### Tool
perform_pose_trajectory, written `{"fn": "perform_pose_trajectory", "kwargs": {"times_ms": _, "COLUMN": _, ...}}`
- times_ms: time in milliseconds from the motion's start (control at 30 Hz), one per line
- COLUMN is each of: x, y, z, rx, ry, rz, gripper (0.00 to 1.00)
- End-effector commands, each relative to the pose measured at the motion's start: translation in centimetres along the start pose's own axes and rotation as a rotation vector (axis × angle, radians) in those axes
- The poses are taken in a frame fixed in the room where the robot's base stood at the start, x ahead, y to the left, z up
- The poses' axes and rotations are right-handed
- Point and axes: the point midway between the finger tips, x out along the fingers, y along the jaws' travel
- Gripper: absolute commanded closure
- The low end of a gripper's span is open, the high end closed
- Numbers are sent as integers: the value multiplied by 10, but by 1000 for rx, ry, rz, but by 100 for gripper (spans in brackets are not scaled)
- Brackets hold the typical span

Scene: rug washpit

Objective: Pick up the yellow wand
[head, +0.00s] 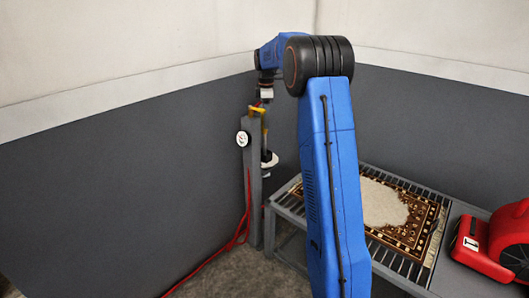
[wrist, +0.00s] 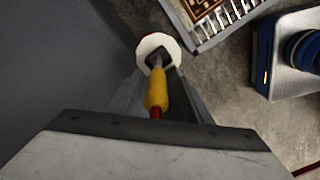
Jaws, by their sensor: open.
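The yellow wand (head: 264,138) hangs upright at the grey post (head: 254,200), its yellow top bent near the post's head. A white disc (head: 270,160) is at its lower end. In the wrist view I look down along its yellow grip (wrist: 156,90), with a short red part at the near end and the white disc (wrist: 146,45) beyond. My gripper (head: 266,97) is open just above the wand's top; contact cannot be told. In the wrist view a pale plate with a dark edge, apparently my gripper (wrist: 150,128), fills the bottom and hides what lies beneath.
A round gauge (head: 242,139) is on the post. A red hose (head: 236,237) runs down to the floor. A slatted table (head: 425,276) with a patterned rug (head: 420,228) stands to the right, with a red blower (head: 483,248) beside it. Grey walls close the corner behind.

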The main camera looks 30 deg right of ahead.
Motion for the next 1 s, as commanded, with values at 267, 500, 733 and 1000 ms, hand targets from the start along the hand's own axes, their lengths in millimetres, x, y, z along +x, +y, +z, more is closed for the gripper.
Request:
{"fn": "perform_pose_trajectory", "kwargs": {"times_ms": 267, "x": 36, "y": 3, "z": -6, "rx": 0, "ry": -1, "rz": -4, "gripper": 55}}
{"fn": "perform_pose_trajectory", "kwargs": {"times_ms": 500, "x": 46, "y": 4, "z": -6, "rx": 0, "ry": 0, "rz": -1, "gripper": 55}}
{"fn": "perform_pose_trajectory", "kwargs": {"times_ms": 733, "x": 46, "y": 4, "z": -6, "rx": 0, "ry": 0, "rz": -1, "gripper": 88}}
{"fn": "perform_pose_trajectory", "kwargs": {"times_ms": 1000, "x": 45, "y": 4, "z": -6, "rx": 0, "ry": 0, "rz": 0, "gripper": 99}}
